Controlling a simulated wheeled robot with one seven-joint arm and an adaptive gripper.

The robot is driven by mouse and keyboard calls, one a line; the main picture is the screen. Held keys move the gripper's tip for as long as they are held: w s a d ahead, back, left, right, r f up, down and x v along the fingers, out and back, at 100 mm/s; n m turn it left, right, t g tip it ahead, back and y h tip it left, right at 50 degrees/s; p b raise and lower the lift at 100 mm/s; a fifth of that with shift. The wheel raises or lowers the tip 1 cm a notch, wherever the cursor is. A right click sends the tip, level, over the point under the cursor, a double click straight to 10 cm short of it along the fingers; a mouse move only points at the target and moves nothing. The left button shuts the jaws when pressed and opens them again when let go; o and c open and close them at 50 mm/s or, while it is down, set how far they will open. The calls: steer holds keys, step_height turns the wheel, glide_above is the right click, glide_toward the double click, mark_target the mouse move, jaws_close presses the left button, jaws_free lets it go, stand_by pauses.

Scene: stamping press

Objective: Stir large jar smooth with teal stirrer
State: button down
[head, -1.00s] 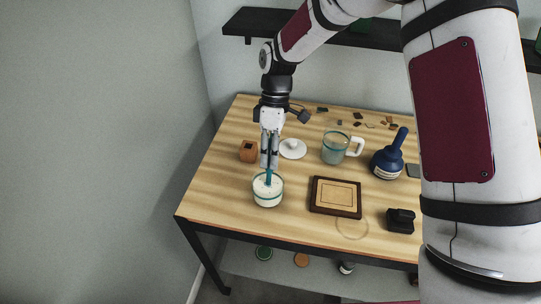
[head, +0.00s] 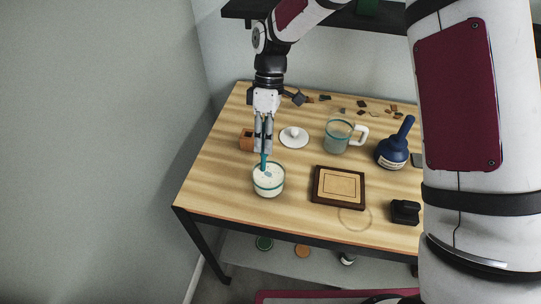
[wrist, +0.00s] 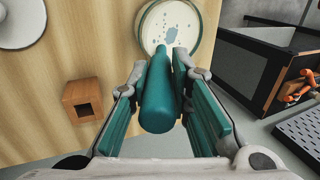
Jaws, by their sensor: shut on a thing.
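The large jar (head: 268,189) is a clear round vessel with a teal rim, standing near the table's front left. It holds a pale, whitish mix; blue-grey specks show on its surface in the wrist view, where the jar (wrist: 140,33) is at the top. My gripper (head: 263,149) is above the jar's back left side, shut on the teal stirrer (head: 263,163). The stirrer's thick handle (wrist: 158,100) lies between the fingers in the wrist view. Its lower end reaches into the jar's mouth; how deep it sits is unclear.
A wooden block with a hole (head: 246,139) and a white lid (head: 294,138) are behind the jar. A glass mug (head: 338,137), a blue flask (head: 393,152), a framed board (head: 339,187) and a black block (head: 405,211) stand to the right. The table's front left is clear.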

steer(key=shift+s+a+p, duration=0.2)
steer(key=shift+s+p, duration=0.45)
steer(key=shift+s, duration=0.5)
steer(key=shift+w+d+b, duration=0.15)
steer(key=shift+w+b, duration=0.95)
steer(key=shift+w, duration=0.15)
